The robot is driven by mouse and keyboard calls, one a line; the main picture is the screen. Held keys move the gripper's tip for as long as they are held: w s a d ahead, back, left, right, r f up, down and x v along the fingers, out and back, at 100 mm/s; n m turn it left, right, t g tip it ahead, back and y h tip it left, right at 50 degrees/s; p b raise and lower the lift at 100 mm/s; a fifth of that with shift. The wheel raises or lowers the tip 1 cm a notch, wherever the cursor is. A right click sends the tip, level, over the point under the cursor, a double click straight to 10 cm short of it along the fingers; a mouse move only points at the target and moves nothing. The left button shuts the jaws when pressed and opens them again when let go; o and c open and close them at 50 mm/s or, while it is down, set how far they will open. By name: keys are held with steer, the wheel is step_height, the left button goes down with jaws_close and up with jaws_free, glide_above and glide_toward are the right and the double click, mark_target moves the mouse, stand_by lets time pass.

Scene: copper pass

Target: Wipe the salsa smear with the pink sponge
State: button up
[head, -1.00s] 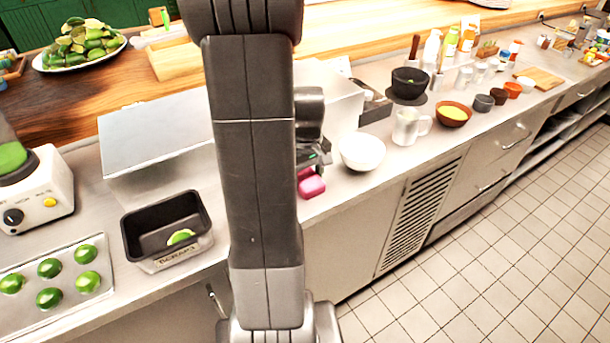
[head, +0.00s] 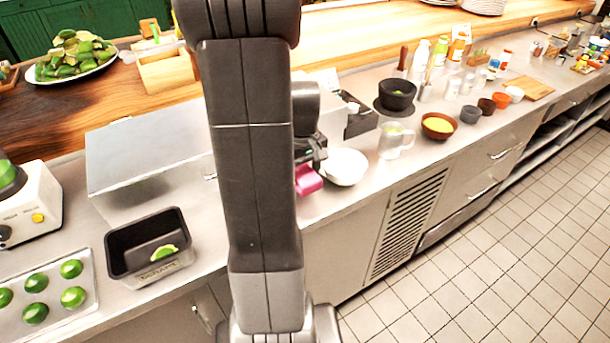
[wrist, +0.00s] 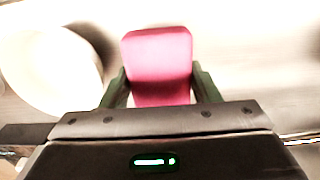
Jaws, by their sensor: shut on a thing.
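The pink sponge (head: 308,180) shows just right of my arm, at the front part of the steel counter, beside a white bowl (head: 345,167). In the wrist view the sponge (wrist: 158,62) stands between the two fingers of my gripper (wrist: 160,88), which is shut on it. My gripper (head: 312,160) is partly hidden behind my arm in the head view. I cannot tell whether the sponge touches the counter. No salsa smear is visible; my arm covers part of the counter.
The white bowl (wrist: 50,65) is close on the left in the wrist view. A clear jug (head: 393,141) and a yellow-filled bowl (head: 438,126) stand farther right. A black scraps bin (head: 150,246) and a tray of limes (head: 88,308) are at left. The counter's front edge is near.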

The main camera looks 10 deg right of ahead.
steer(key=shift+r+p, duration=1.1)
steer(key=shift+r, duration=0.75)
steer(key=shift+f, duration=0.1)
